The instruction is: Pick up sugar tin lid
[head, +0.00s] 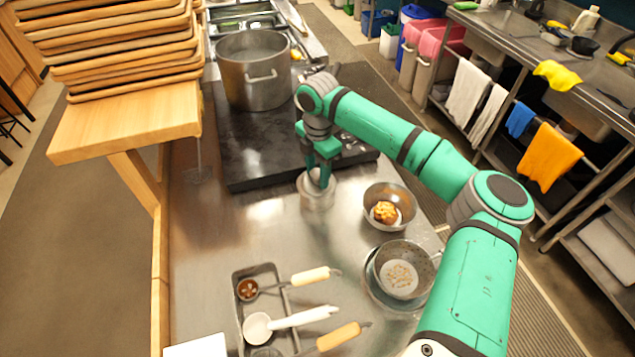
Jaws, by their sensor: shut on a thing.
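My gripper (319,180) points straight down over a small silvery metal tin (316,200), which stands upright on the steel counter just in front of the black cooktop. The green fingers are at the top of the tin and shut on its lid. The lid is small here and mostly hidden by the fingers, so I cannot tell whether it is seated on the tin or lifted.
A metal bowl with brown food (403,196) and a speckled bowl (430,266) stand right of the tin. A tray (238,300) with ladles lies in front. A large pot (262,90) stands on the cooktop (235,150). Stacked wooden trays (120,50) are at upper left. Counter left of the tin is clear.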

